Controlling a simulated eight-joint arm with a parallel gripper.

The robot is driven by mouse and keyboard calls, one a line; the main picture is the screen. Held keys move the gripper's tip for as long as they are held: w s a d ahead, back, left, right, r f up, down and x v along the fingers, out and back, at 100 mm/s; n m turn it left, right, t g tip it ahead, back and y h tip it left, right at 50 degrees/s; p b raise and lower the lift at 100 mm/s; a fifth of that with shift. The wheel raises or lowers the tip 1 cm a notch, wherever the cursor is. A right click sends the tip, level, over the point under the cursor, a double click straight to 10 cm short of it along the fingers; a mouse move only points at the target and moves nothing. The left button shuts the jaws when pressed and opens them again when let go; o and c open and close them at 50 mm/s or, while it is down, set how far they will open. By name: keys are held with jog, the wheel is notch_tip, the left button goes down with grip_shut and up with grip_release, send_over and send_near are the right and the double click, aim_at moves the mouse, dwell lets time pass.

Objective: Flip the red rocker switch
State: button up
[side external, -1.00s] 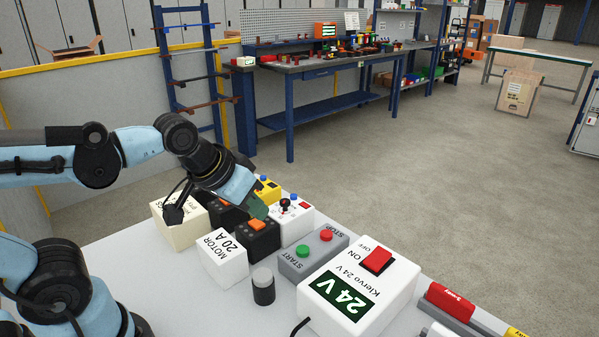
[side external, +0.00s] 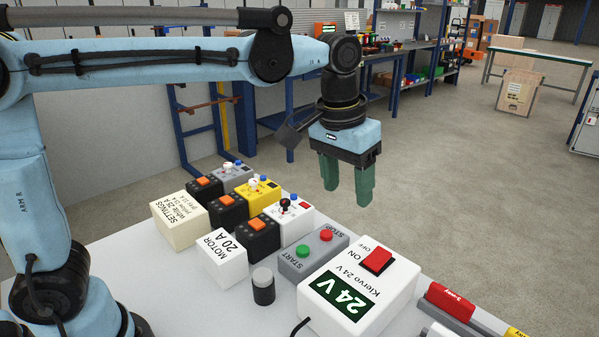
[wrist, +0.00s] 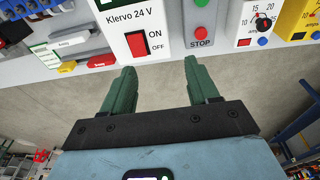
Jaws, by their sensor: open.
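The red rocker switch (side external: 377,260) sits on top of the white Klervo 24 V box (side external: 398,287), with ON and OFF printed beside it. It also shows in the wrist view (wrist: 137,43), on the box's upper face. My gripper (side external: 350,192) hangs in the air with its green fingers pointing down, behind and above the box, apart from the switch. In the wrist view the two fingers (wrist: 163,85) are spread with nothing between them. The rocker is tilted, but I cannot tell surely which side is pressed.
A grey START/STOP box (side external: 314,252) stands left of the Klervo box. Further left are a MOTOR 20 A box (side external: 223,259), black boxes with orange switches and a yellow box (side external: 257,197). A dark-sided cylinder (side external: 263,287) stands in front. Red-topped holders (side external: 450,301) lie at right.

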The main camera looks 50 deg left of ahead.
jog(key=g, duration=0.2)
send_near(373, 262)
jog(key=shift+y, duration=0.3)
jog(key=f, duration=0.7)
jog(key=shift+s+d+f, duration=0.2)
jog(key=shift+d+f, duration=0.05)
jog(key=shift+f, duration=0.15)
jog(key=shift+c, duration=0.2)
jog(key=c, duration=1)
jog(key=shift+w+r+g, duration=0.1)
jog(key=shift+w+g, duration=0.3)
jog(key=shift+g, duration=0.75)
jog(key=shift+w+r+g, duration=0.1)
jog(key=shift+w+g, duration=0.25)
jog(key=shift+g, duration=0.8)
jog(key=o, duration=1)
jog(key=shift+o, duration=0.2)
